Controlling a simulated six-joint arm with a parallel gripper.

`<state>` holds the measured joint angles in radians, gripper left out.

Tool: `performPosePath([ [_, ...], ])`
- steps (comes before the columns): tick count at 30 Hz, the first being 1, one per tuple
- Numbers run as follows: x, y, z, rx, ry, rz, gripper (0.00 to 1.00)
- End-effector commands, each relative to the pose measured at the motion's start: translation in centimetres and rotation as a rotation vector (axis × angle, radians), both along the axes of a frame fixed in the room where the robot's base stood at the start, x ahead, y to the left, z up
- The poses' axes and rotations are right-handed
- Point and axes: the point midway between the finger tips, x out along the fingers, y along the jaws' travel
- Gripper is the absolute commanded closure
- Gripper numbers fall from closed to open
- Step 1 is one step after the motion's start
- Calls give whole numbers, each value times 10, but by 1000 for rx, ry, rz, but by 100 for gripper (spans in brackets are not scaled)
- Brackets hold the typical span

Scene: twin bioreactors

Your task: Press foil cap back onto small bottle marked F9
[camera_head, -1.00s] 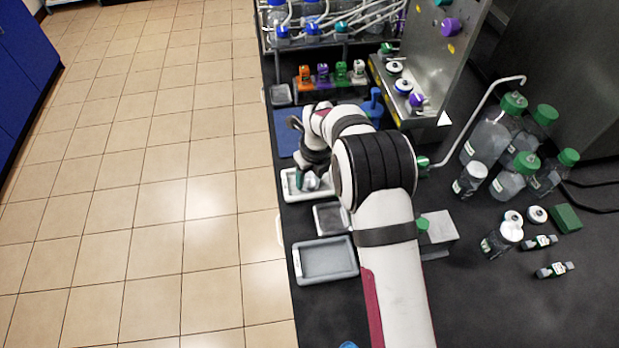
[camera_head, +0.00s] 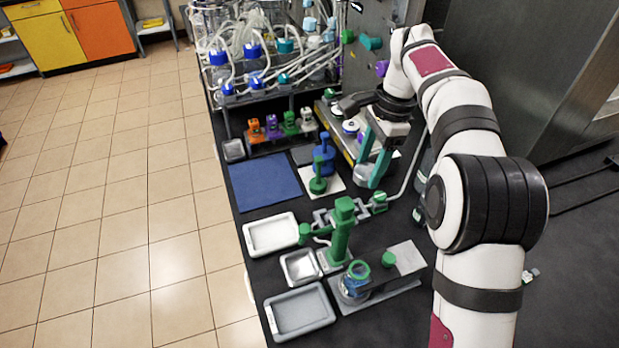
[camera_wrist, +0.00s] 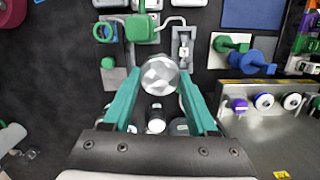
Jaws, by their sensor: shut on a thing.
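My gripper (camera_head: 368,172) hangs above the bench beside the metal stand, with its teal fingers pointing down. In the wrist view my gripper (camera_wrist: 159,76) is shut on a round, shiny, crinkled silver foil cap (camera_wrist: 160,72), held between the fingertips. The foil cap also shows as a grey shape in the head view (camera_head: 366,178). Beyond the cap, a bottle with a white top (camera_wrist: 156,121) shows between the fingers, apart from the cap.
A green clamp-like stand (camera_head: 341,235) rises from the bench near the front. An empty white tray (camera_head: 271,236) and a grey tray (camera_head: 300,312) lie along the left edge. A blue mat (camera_head: 264,183) is clear. The metal stand's ledge (camera_wrist: 262,122) carries small caps.

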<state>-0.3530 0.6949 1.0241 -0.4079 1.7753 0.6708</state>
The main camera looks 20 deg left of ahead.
Motion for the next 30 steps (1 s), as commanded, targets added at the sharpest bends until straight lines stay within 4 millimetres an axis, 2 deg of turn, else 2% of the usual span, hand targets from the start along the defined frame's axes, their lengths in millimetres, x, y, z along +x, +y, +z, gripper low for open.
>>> performPosePath([
  [1,-1,-20,8,1,-1,66,100],
  [3,-5,-47,17,0,0,176,100],
  [6,-15,-80,26,-1,1,313,100],
  [12,-41,-130,36,-1,1,520,100],
  [16,-60,-152,38,-1,1,611,100],
  [21,-86,-163,30,1,2,625,100],
  [26,-97,-147,14,0,3,468,100],
  [30,-101,-127,-1,0,3,288,100],
])
